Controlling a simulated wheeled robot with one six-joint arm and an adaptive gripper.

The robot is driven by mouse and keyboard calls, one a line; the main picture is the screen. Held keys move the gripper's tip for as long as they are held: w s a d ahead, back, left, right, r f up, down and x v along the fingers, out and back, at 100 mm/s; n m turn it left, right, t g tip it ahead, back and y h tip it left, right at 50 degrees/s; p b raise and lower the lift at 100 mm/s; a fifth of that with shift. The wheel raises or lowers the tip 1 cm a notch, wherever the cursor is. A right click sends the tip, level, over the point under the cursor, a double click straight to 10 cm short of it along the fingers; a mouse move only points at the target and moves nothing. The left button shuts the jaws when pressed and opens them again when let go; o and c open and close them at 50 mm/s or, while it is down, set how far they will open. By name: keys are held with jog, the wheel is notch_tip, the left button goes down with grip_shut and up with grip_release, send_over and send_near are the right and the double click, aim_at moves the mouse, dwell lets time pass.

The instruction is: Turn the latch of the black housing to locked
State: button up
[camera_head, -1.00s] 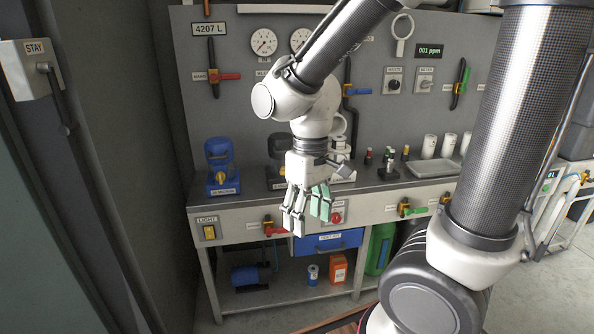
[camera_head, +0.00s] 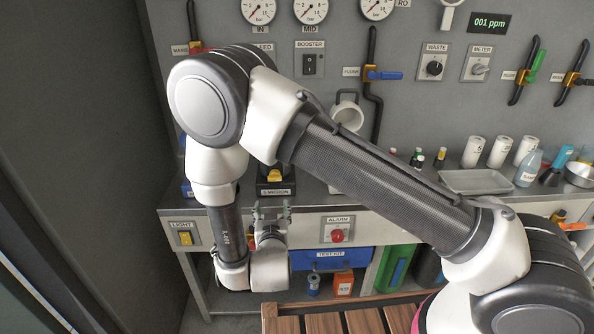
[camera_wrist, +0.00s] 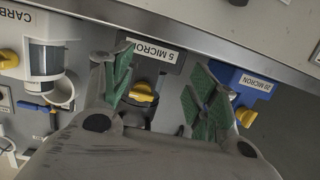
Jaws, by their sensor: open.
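The black housing (camera_head: 275,189), labelled "5 MICRON", stands at the front of the bench, mostly hidden behind my arm in the head view. In the wrist view the black housing (camera_wrist: 172,56) appears between my fingers, with its yellow latch (camera_wrist: 143,93) nearer the left finger. The latch also shows small in the head view (camera_head: 274,176). My gripper (camera_wrist: 163,78) is open and empty, its green-padded fingers apart. In the head view my gripper (camera_head: 271,214) is just in front of and below the housing. I cannot tell whether it touches the latch.
The blue housing (camera_wrist: 243,82), labelled "20 MICRON", with its own yellow latch (camera_wrist: 246,117), sits close beside my right finger. A white-and-clear unit (camera_wrist: 47,57) with a "CARB" label is at left. The bench's front edge (camera_wrist: 200,33) crosses above; an alarm button (camera_head: 337,235) is on its front.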

aim_at(275, 181)
jog(key=w+r, duration=0.1)
jog(key=w, duration=0.1)
jog(key=w+r+t, duration=0.1)
jog(key=w+r, duration=0.1)
jog(key=w, duration=0.1)
jog(key=w+d+r+t, duration=0.1)
jog(key=w+r, duration=0.1)
jog(key=w, duration=0.1)
jog(key=shift+w+h, duration=0.1)
jog(key=shift+h, duration=0.2)
jog(key=shift+c, duration=0.3)
jog(key=c, duration=1)
